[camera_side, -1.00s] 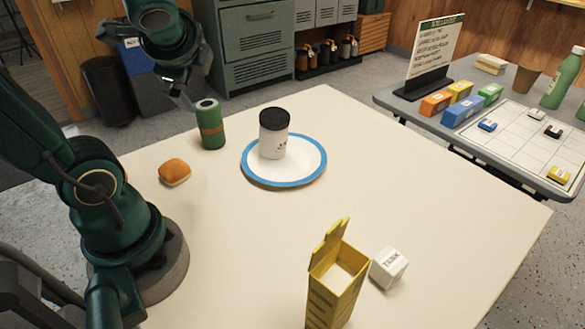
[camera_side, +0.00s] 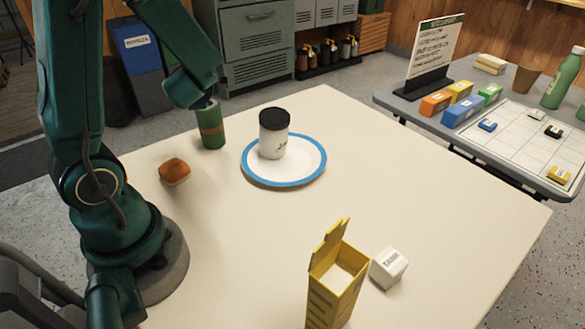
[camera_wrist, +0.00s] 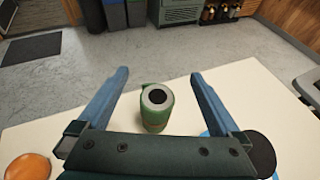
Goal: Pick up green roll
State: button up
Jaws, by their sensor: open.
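The green roll (camera_side: 211,128) stands upright on the cream table, left of the plate, with a brownish band around its middle. In the wrist view the green roll (camera_wrist: 156,110) stands between and beyond my open fingers, its pale top with a dark hole facing up. My gripper (camera_wrist: 160,88) is open and empty, with one finger on each side of the roll in that view. In the side view my gripper's end is just behind and above the roll, and its fingers are mostly hidden. I cannot tell whether they touch the roll.
A white jar with a black lid (camera_side: 273,135) stands on a blue-rimmed plate (camera_side: 316,172) right of the roll. A bun (camera_side: 174,171) lies left of it. A yellow box (camera_side: 335,290) and white cube (camera_side: 388,268) are at the front. The table's middle is clear.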

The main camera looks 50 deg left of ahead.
aim_at(208, 118)
notch_tip(208, 118, down, 8)
jog(key=shift+f, duration=0.1)
jog(key=shift+x, duration=2.55)
jog(key=c, duration=1.5)
